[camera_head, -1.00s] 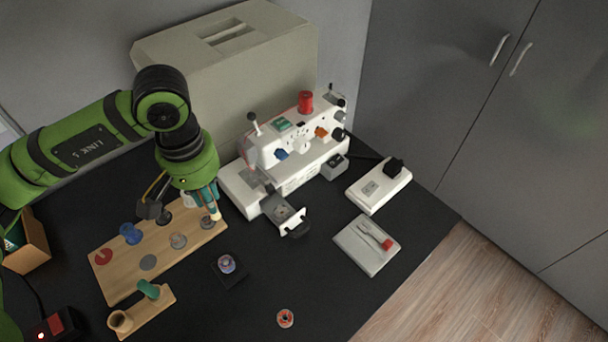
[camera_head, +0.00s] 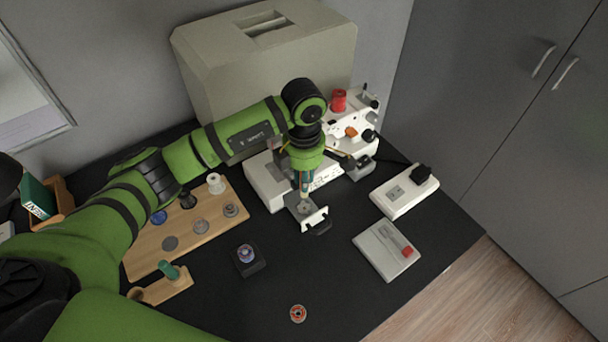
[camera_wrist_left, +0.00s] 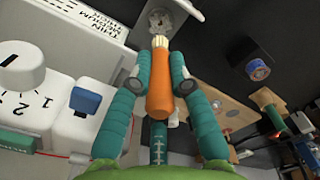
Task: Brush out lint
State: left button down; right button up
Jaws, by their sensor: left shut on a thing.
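My left gripper (camera_head: 304,182) is shut on a small brush, and its two fingers press the orange handle (camera_wrist_left: 160,88) from both sides in the left wrist view. The pale bristles (camera_wrist_left: 160,42) point away from the gripper, at the round metal bobbin area (camera_wrist_left: 160,18). In the head view the brush hangs just above the bobbin area (camera_head: 301,209) at the front of the white sewing machine (camera_head: 262,182). A flap (camera_head: 317,219) stands open there. I cannot tell whether the bristles touch the metal. My right gripper is not in view.
A wooden board (camera_head: 205,232) with spools and bobbins lies at the left. A dark stand with a bobbin (camera_head: 247,257) sits in front. A foot pedal (camera_head: 404,191), a grey tray (camera_head: 380,256) and a red ring-shaped bobbin (camera_head: 298,313) lie right and front. A large beige case (camera_head: 215,75) stands behind.

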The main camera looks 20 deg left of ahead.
aim_at(303, 197)
pick_arm(q)
jog(key=shift+f+b, duration=1.45)
jog(key=shift+f, duration=0.9)
jog(key=shift+f+b, duration=0.6)
jog(key=shift+f, duration=0.1)
jog(key=shift+f+b, duration=0.3)
jog(key=shift+b, duration=0.05)
jog(key=shift+w+d+b, duration=0.25)
jog(key=shift+w+b, duration=0.05)
jog(key=shift+b, duration=0.05)
jog(key=shift+a, duration=0.45)
jog(key=shift+s+a+b, duration=0.3)
jog(key=shift+s+a, duration=0.05)
jog(key=shift+s+d, duration=0.3)
dwell(0.7)
jog(key=shift+s+d, duration=0.1)
jog(key=shift+d, duration=0.2)
dwell(0.4)
